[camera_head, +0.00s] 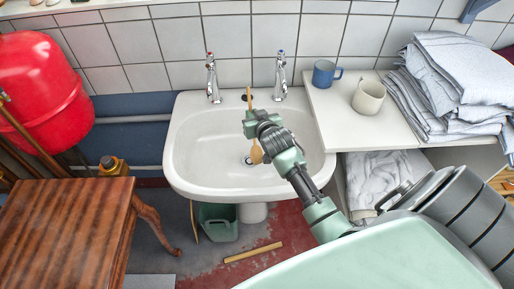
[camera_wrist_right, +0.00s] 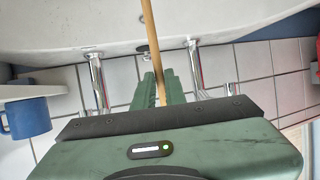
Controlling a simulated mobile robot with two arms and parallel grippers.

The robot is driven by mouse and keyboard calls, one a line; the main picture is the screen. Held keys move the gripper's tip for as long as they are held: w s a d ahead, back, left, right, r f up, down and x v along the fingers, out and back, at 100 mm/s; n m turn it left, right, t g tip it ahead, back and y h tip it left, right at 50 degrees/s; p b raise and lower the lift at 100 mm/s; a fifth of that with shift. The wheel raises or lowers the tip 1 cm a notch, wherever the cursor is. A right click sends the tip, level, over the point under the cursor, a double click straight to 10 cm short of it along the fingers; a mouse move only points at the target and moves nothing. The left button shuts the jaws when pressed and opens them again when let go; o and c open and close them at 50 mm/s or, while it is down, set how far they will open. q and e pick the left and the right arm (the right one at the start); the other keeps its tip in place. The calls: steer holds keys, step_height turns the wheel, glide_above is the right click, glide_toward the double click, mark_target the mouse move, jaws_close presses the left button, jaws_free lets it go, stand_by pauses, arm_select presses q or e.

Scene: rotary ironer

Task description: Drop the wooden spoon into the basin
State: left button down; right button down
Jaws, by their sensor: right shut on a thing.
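The white basin (camera_head: 190,158) is fixed to the tiled wall, with two chrome taps on its back edge. My right gripper (camera_head: 251,122) is over the basin, shut on the wooden spoon (camera_head: 256,155). The spoon's bowl end points down toward the basin's drain and its handle sticks up past the gripper. In the right wrist view the gripper (camera_wrist_right: 160,92) has its green fingers closed around the spoon's stick (camera_wrist_right: 152,40), with the basin (camera_wrist_right: 220,20) beyond. I cannot tell whether the spoon touches the basin. My left gripper is not in view.
A white counter (camera_head: 345,125) right of the basin holds a blue mug (camera_head: 324,74), a cream mug (camera_head: 368,97) and folded cloths (camera_head: 455,85). A wooden table (camera_head: 65,225) and red tank (camera_head: 42,90) are at left. A green bucket (camera_head: 217,222) stands below the basin.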

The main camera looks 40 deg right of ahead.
steer(key=c, duration=1.4)
jaws_free()
steer(key=shift+s+r, duration=0.1)
steer(key=v, duration=0.7)
steer(key=shift+s+a, duration=0.2)
steer(key=shift+s, duration=0.1)
